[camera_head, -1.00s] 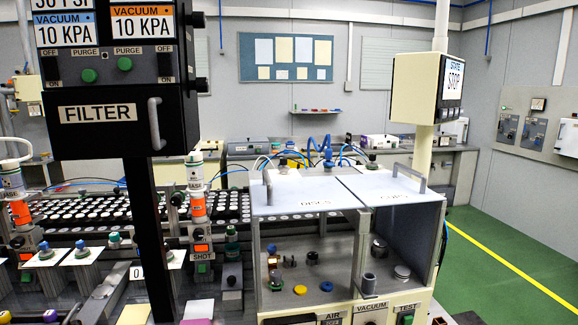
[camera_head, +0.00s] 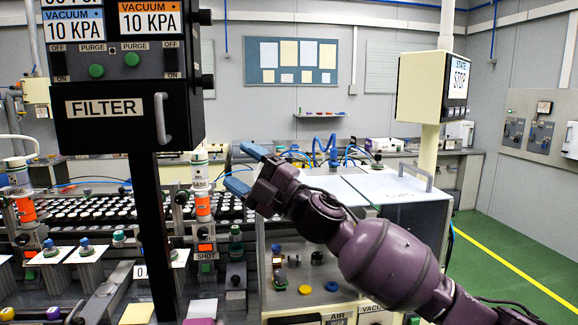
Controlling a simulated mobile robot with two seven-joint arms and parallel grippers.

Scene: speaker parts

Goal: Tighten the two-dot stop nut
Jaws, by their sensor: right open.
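I cannot make out a stop nut marked with two dots at this size. A white and orange dispenser (camera_head: 202,183) stands upright just right of the black filter post, above a station labelled SHOT. A similar dispenser (camera_head: 20,190) stands at the far left. My right gripper (camera_head: 243,169) is open and empty, with its two blue fingertips apart and pointing left. In the picture it lies just right of the nearer dispenser, with a gap between them. My left gripper is not in view.
The black filter panel (camera_head: 127,137) and its post stand at left. A glazed cabinet (camera_head: 345,195) holding small parts stands below and behind my right arm. A pale STOP box on a post (camera_head: 425,88) is at right. Trays of white-topped vials fill the back left.

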